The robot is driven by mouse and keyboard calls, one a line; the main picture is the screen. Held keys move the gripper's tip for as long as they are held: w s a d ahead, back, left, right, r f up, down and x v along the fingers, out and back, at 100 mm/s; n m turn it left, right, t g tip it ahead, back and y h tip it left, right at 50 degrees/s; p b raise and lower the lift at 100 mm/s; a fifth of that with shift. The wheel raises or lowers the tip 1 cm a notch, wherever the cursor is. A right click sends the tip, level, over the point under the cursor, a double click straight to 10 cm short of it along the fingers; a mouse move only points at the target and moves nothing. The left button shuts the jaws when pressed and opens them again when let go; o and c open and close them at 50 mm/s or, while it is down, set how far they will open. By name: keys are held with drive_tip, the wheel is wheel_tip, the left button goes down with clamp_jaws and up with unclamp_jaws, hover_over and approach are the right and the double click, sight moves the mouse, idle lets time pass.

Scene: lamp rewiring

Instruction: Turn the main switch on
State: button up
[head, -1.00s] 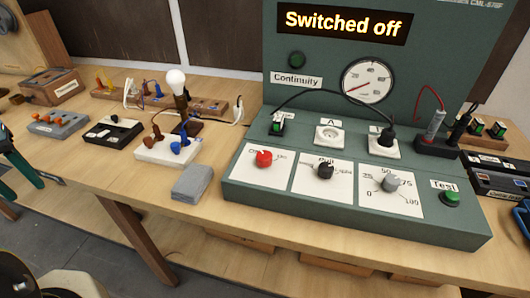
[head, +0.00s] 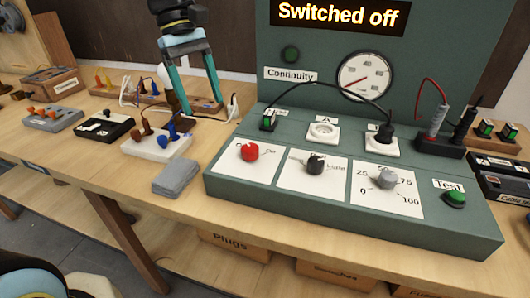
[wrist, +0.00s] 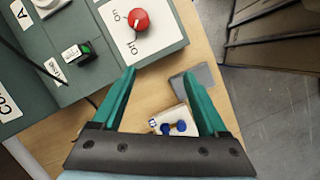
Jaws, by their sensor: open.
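The test panel (head: 225,190) is a green sloped console. A red knob (head: 250,153) sits on a white card at its left, and it also shows in the wrist view (wrist: 138,20) with On and Off lettering. A green rocker switch (head: 268,119) stands behind the knob, also in the wrist view (wrist: 82,52); its label is hard to read. The display (head: 338,14) reads "Switched off". My gripper (head: 202,110) is open and empty, its teal fingers pointing down, left of the panel. In the wrist view its fingertips (wrist: 158,72) are apart from the red knob.
A black knob (head: 315,165), a grey knob (head: 386,180) and a green Test button (head: 455,197) share the panel. A black cable (head: 330,86) arches over it. The lamp bulb is partly hidden.

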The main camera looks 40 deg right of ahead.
approach(249, 147)
drive_tip(key=shift+g, duration=0.4)
drive_tip(key=x, duration=0.3)
drive_tip(key=p+x, duration=0.1)
drive_tip(key=x, duration=0.4)
drive_tip(key=shift+w+d+f, duration=0.15)
drive_tip(key=shift+w+f, duration=0.1)
drive_tip(key=shift+f, duration=0.25)
drive_tip(key=shift+c, duration=0.2)
clamp_jaws()
